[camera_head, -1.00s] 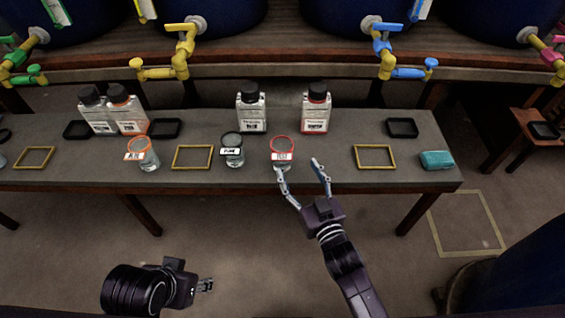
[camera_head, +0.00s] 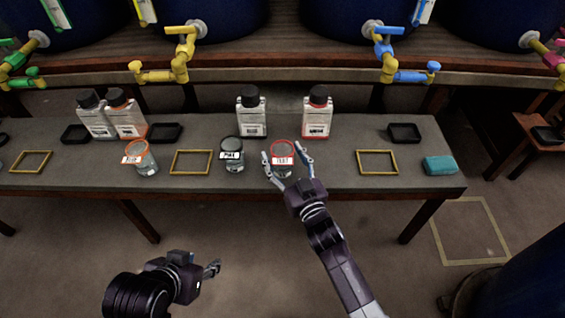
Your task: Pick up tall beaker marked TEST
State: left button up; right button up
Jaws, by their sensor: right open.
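The beaker marked TEST (camera_head: 283,153) stands upright on the grey table (camera_head: 330,179), with a red rim and a white label facing me. My right gripper (camera_head: 284,158) is open, with one finger on each side of the beaker. I cannot tell whether the fingers touch it.
A dark-rimmed labelled beaker (camera_head: 231,155) stands close left of the TEST beaker, and an orange-rimmed one (camera_head: 140,158) farther left. White bottles (camera_head: 251,112) and (camera_head: 317,113) stand behind. A yellow frame (camera_head: 377,151) and a teal sponge (camera_head: 440,165) lie to the right.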

jog(key=shift+c, duration=0.5)
jog(key=c, duration=1.1)
jog(key=shift+c, duration=0.2)
